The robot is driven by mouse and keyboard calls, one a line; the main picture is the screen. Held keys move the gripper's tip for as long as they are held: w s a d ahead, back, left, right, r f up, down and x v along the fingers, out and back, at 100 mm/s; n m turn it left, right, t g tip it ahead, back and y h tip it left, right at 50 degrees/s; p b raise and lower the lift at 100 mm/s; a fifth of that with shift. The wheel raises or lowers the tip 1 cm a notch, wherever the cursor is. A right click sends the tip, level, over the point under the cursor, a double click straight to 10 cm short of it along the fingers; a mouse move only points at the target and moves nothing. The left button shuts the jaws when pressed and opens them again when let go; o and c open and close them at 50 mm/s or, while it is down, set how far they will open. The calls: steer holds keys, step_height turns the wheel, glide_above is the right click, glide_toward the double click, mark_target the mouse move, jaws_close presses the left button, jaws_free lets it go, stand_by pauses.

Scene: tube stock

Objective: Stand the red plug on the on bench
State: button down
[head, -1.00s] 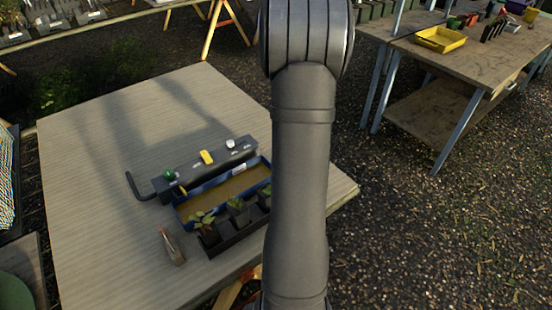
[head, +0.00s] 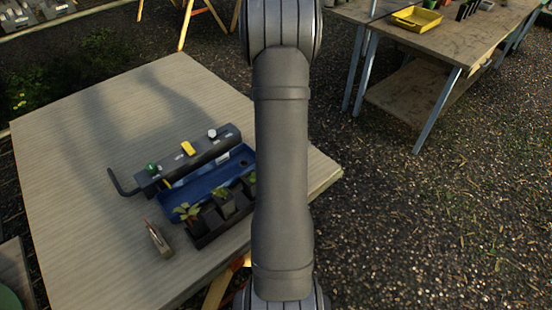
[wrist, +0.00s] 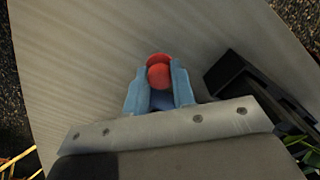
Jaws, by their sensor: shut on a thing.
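The red plug (wrist: 158,70) is a rounded red piece between the blue fingertips of my gripper (wrist: 158,92) in the wrist view. My gripper is shut on it, and the pale bench top lies behind it. I cannot tell how high it is above the surface. The bench (head: 90,165) is a pale, wood-grained top in the head view. It also shows in the wrist view (wrist: 70,60). In the head view my arm hides my gripper and the plug.
The bench's left and back parts are clear.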

steer(key=shift+f, duration=1.25)
steer(key=shift+f, duration=0.25)
steer(key=c, duration=1.1)
jaws_free()
step_height(320, 180, up, 17)
steer(key=shift+r, duration=0.15)
step_height(320, 180, down, 17)
steer(key=shift+f, duration=0.2)
steer(key=shift+r, duration=0.1)
stand_by(0.4)
